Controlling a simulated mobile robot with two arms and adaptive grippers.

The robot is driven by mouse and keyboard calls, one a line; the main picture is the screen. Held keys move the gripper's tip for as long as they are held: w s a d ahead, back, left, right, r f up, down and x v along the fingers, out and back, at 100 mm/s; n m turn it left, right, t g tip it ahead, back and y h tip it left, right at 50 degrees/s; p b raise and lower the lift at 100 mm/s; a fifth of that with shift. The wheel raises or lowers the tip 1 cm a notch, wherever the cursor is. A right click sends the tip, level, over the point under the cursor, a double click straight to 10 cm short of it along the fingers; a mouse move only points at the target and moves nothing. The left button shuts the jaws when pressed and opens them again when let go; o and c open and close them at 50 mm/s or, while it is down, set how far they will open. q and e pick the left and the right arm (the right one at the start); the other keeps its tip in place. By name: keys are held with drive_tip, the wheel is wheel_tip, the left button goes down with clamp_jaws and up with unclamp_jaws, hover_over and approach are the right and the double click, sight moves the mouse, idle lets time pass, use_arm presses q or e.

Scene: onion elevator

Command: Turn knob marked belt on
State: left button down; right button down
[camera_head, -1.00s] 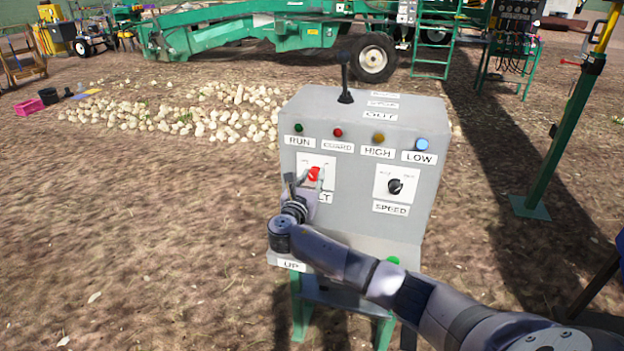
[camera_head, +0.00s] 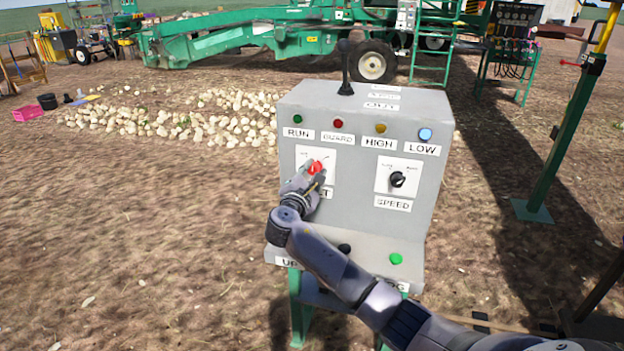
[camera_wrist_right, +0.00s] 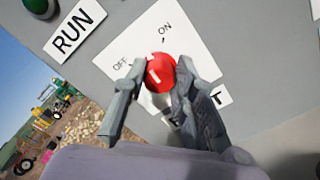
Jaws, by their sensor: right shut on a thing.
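The red belt knob (camera_head: 315,167) sits on a white plate on the front of the grey control box (camera_head: 350,215). In the right wrist view the knob (camera_wrist_right: 160,73) has white marks, and its plate (camera_wrist_right: 143,40) reads OFF at left and ON at upper right. I cannot tell surely which word the knob points to. My right gripper (camera_head: 313,173) is at the knob; in the wrist view its two fingers (camera_wrist_right: 162,76) are shut on the knob's sides. The BELT label is partly hidden by the gripper. My left gripper is not in view.
A black speed knob (camera_head: 397,179) is right of the belt knob. Several indicator lamps run above, with the blue LOW lamp (camera_head: 425,134) at right. A black lever (camera_head: 345,70) stands on top. A green button (camera_head: 396,258) is on the lower ledge.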

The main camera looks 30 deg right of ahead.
drive_tip(key=m+b, duration=0.1)
drive_tip(key=m, duration=0.1)
drive_tip(key=m+b, duration=0.2)
drive_tip(key=shift+f, duration=0.35)
drive_tip(key=shift+r+m+b, duration=0.1)
drive_tip(key=shift+m+b, duration=1.4)
drive_tip(key=shift+m, duration=0.3)
drive_tip(key=c, duration=1.3)
unclamp_jaws()
drive_tip(key=shift+r, duration=0.1)
drive_tip(key=v, duration=1.2)
drive_tip(key=shift+s, duration=0.1)
